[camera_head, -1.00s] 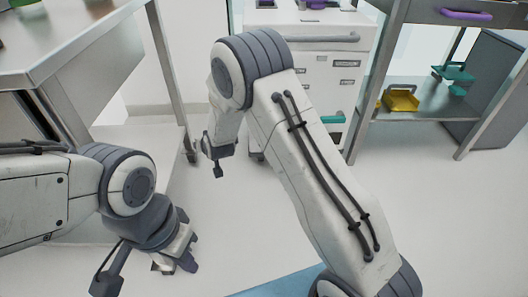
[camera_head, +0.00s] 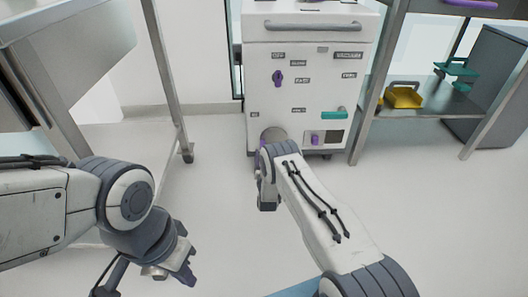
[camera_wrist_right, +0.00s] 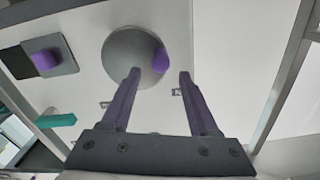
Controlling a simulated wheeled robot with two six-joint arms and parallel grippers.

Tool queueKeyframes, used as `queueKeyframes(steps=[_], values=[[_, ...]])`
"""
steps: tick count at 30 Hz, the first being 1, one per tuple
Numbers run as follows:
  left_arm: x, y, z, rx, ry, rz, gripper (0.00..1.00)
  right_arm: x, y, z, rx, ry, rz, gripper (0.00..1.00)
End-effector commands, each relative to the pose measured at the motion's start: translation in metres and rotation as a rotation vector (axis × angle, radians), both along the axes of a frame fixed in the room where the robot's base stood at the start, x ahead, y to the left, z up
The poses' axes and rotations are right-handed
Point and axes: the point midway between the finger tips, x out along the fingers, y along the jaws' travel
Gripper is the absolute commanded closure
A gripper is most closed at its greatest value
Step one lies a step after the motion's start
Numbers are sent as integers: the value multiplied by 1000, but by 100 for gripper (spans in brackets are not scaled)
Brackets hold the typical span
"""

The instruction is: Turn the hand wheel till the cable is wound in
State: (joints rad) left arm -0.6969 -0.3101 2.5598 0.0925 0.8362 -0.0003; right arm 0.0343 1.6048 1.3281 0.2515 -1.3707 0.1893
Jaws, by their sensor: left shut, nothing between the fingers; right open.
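The hand wheel is a plain grey disc (camera_head: 274,133) low on the front of the white cabinet, partly covered by my right arm. In the right wrist view the hand wheel (camera_wrist_right: 130,62) shows nearly whole, with a purple knob (camera_wrist_right: 160,60) near its rim. My right gripper (camera_wrist_right: 159,76) is open and empty, its purple-grey fingers reaching toward the wheel with the knob between and beyond the tips; contact cannot be told. My left gripper (camera_head: 175,272) is shut and empty at lower left, away from the cabinet. No cable can be made out.
The white cabinet (camera_head: 305,90) carries labels, a purple switch (camera_head: 278,77), a teal handle (camera_head: 334,114) and another purple switch (camera_head: 315,139). A metal bench (camera_head: 65,40) stands left. The floor between is clear.

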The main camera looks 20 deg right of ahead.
Motion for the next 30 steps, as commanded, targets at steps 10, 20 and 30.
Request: queueKeyframes(steps=[10, 20, 30], values=[[0, 0, -37, 0, 0, 0, 100, 49, -14, -3, -1, -1, 0, 39], [0, 0, -38, 0, 0, 0, 100, 55, -16, 0, 0, 2, 0, 39], [0, 0, -38, 0, 0, 0, 100, 54, -18, 0, 0, 2, 0, 100]])
